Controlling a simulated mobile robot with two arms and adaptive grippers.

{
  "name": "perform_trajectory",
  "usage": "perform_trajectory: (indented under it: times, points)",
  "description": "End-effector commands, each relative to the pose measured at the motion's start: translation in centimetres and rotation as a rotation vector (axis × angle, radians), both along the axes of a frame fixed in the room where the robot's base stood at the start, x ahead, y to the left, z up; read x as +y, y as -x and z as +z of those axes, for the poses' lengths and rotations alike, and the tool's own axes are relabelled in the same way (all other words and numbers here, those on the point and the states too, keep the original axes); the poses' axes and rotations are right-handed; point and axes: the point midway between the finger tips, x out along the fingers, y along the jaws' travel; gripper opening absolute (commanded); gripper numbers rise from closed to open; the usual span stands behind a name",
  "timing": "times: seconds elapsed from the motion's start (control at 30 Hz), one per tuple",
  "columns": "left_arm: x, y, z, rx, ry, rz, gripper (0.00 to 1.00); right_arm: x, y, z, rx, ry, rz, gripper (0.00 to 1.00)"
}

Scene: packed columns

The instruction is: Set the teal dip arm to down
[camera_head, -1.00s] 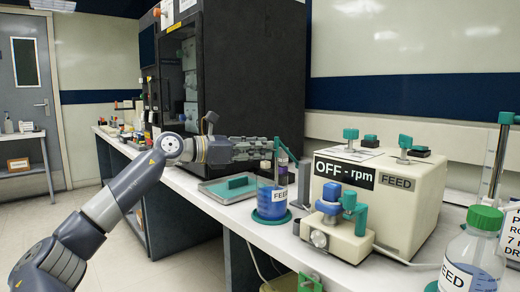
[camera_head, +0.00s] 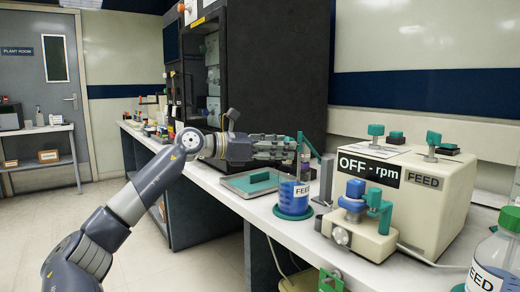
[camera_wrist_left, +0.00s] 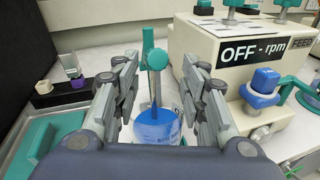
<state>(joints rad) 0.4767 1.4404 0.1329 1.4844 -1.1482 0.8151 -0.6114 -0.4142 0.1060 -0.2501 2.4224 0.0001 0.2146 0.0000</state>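The teal dip arm (camera_head: 311,146) stands over the FEED beaker (camera_head: 293,197) of blue liquid, its sloping bar raised at one end. In the left wrist view the dip arm's round teal knob (camera_wrist_left: 157,59) shows between my fingers, and a thin rod runs down toward the beaker (camera_wrist_left: 156,126). My left gripper (camera_head: 297,149) reaches in from the left at the dip arm's height. It also shows in the left wrist view (camera_wrist_left: 160,78), fingers apart on both sides of the knob; contact is not clear. My right gripper is not in view.
The white pump box (camera_head: 427,200) reading "OFF - rpm" stands right of the beaker, with a blue-topped pump head (camera_head: 355,190) in front. A grey tray (camera_head: 236,187) with a teal piece lies left. A green-capped bottle (camera_head: 497,262) stands front right. A black cabinet (camera_head: 275,75) rises behind.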

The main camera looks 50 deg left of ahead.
Motion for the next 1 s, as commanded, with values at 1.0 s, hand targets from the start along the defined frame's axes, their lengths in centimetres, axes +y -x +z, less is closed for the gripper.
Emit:
perform_trajectory:
  times: [1.0]
  points:
    - [2.0, 6.0, 0.2, 0.009, 0.001, 0.001, 0.39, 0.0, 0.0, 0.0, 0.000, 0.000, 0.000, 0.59]
